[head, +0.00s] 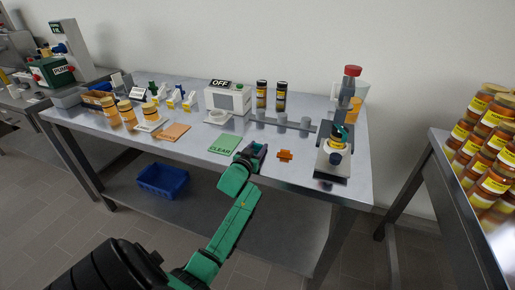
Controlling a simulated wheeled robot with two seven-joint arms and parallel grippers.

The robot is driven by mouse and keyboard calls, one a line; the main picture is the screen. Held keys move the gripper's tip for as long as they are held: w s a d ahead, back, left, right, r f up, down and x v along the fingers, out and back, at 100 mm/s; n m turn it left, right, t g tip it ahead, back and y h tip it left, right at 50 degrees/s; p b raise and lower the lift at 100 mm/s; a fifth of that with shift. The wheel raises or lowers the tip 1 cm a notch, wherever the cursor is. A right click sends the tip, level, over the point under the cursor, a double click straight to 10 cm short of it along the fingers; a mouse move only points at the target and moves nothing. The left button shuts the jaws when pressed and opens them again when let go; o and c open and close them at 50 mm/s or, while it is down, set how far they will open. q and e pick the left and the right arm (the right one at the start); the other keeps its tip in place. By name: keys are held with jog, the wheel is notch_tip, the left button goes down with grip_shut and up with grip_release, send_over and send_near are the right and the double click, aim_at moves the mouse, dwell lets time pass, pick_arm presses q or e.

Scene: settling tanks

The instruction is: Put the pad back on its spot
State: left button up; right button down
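A flat green pad (225,144) marked CLEAR lies near the front edge of the steel table, left of my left gripper. A flat orange pad (173,132) lies farther left; I cannot tell which one the task means. A small orange cross-shaped piece (285,155) lies just right of the gripper. My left gripper (256,150) is over the table's front edge, close to the green pad's right side. Its dark fingers look apart, with nothing seen between them. My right gripper is not in view.
A white box marked OFF (229,97) stands behind the green pad. A grey rack (282,122) and two dark jars (270,95) are behind the gripper. A microscope-like stand (335,150) is at right. Yellow-labelled jars (127,114) stand at left. A blue bin (162,181) is below.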

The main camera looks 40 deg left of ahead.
pick_arm(q)
jog(key=shift+o, duration=0.9)
jog(key=shift+r, duration=0.1)
jog(key=v, duration=1.2)
